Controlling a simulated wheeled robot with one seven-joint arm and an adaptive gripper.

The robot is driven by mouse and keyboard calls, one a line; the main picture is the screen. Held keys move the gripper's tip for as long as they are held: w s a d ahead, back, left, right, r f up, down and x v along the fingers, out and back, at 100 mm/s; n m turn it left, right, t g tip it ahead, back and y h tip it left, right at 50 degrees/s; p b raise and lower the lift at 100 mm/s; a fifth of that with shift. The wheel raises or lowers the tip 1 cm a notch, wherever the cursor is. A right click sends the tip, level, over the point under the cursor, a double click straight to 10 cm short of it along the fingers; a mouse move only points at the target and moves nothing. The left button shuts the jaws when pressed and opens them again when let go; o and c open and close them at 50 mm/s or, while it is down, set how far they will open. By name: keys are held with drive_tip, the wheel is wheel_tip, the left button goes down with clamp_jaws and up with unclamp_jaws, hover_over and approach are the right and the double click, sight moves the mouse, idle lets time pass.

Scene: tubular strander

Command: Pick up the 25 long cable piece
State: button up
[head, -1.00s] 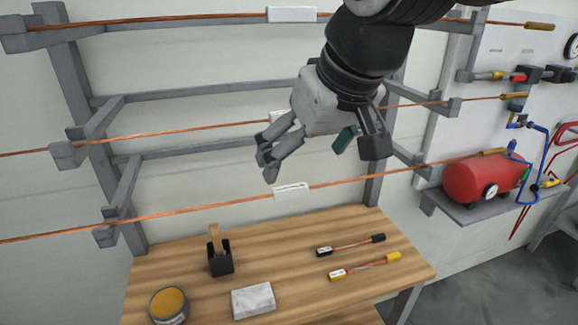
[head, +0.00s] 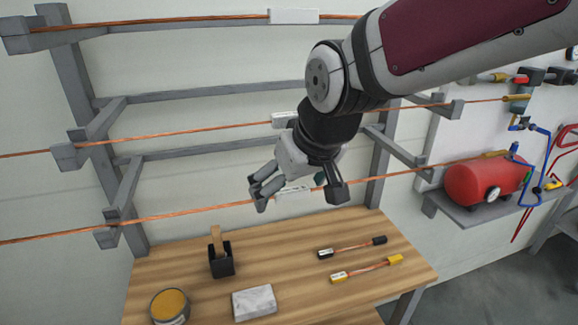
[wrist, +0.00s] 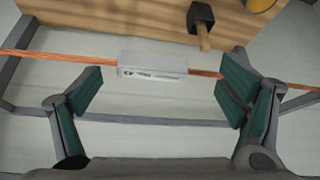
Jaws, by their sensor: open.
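Long copper cables lie across the grey rack, each with a white tag; I cannot read the tags, so I cannot tell which is the 25. In the head view, my gripper (head: 297,193) is open and empty at the lowest cable (head: 180,214), hiding part of its tag (head: 294,189). In the wrist view, a copper cable (wrist: 60,60) runs crosswise beyond the open fingers (wrist: 158,92). Its white tag (wrist: 152,64) appears between the two fingers, with small dark print. I cannot tell the exact gap to the cable.
Below is a wooden table (head: 290,245) with a black holder (head: 221,262), a yellow-topped tin (head: 170,305), a grey-white block (head: 254,302) and two short cables with black (head: 352,246) and yellow ends (head: 366,268). A red tank (head: 485,183) stands on the right shelf.

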drive_tip(key=shift+c, duration=0.3)
drive_tip(key=c, duration=1.7)
